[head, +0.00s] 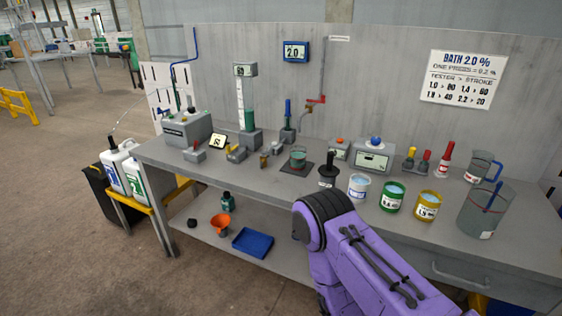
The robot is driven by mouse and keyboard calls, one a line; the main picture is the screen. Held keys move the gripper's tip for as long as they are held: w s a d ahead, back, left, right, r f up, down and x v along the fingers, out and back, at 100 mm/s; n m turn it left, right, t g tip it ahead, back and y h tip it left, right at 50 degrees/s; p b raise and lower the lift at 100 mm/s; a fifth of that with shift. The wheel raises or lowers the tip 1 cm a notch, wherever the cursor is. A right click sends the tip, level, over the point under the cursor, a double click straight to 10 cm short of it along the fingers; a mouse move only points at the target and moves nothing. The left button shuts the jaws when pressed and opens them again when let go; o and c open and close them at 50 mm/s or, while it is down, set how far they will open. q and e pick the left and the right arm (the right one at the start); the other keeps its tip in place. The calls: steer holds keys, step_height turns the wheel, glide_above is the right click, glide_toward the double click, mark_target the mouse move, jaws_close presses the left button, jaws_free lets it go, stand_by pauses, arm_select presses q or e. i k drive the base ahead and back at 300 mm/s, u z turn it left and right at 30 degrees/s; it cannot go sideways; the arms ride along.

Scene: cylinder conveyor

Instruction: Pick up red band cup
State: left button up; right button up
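Three cups stand in a row on the grey bench (225,160). One is pale with blue liquid (358,188), one has a green band (391,200), and one has a yellow band (427,207). I cannot make out a cup with a red band. A red-capped bottle (444,160) stands behind the row. My purple right arm rises from the lower right in front of the bench and hides part of its front edge. Neither gripper shows.
A large clear jug (482,209) stands at the right, with a smaller beaker (482,167) behind it. A black-knobbed device (328,168) is left of the cups. A glass beaker (298,158) sits mid-bench. A blue tray (253,242) and orange funnel (220,224) lie on the lower shelf.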

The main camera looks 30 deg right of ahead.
mark_target(298, 158)
steer(key=z, duration=0.2)
steer(key=i, duration=0.8)
steer(key=z, duration=0.55)
